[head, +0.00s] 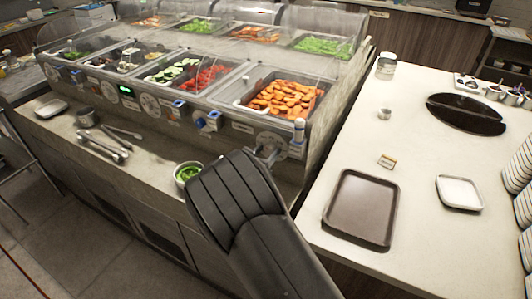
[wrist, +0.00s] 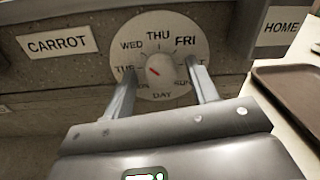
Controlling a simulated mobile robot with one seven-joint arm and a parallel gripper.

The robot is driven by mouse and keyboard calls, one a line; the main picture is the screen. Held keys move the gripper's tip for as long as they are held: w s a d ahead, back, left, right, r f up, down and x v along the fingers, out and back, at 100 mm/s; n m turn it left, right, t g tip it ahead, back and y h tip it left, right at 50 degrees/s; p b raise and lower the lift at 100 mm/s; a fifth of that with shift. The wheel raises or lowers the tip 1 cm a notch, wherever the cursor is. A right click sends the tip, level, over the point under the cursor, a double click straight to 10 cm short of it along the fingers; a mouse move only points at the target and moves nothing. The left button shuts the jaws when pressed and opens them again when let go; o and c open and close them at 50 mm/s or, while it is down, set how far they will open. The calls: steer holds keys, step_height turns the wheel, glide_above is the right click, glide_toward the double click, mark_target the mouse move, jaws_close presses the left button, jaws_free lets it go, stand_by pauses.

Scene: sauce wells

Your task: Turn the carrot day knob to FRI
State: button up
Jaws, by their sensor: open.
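In the wrist view the CARROT label (wrist: 57,43) is left of a round white day dial (wrist: 187,25). The dial has THU at the top, FRI at upper right, WED and TUE to the left. A pale round knob (wrist: 162,64) sits at its middle, with a red mark on its left part, toward the TUE side. My gripper (wrist: 163,75) is open, one finger on each side of the knob, with visible gaps between. In the head view my gripper (head: 267,153) is at the counter front below the carrot pan (head: 285,97), and my arm hides part of the dial.
A HOME label (wrist: 282,27) is right of the dial. A bowl of greens (head: 187,172) is left of my arm. A brown tray (head: 361,208) lies on the right counter.

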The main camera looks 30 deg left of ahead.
steer(key=shift+c, duration=0.2)
steer(key=c, duration=0.9)
steer(key=m, duration=0.4)
steer(key=shift+m, duration=0.4)
steer(key=m, duration=0.4)
steer(key=shift+d, duration=0.1)
steer(key=m, duration=0.4)
steer(key=shift+d+m+g+y, duration=0.1)
steer(key=shift+m+g+y, duration=0.2)
steer(key=shift+m, duration=1.8)
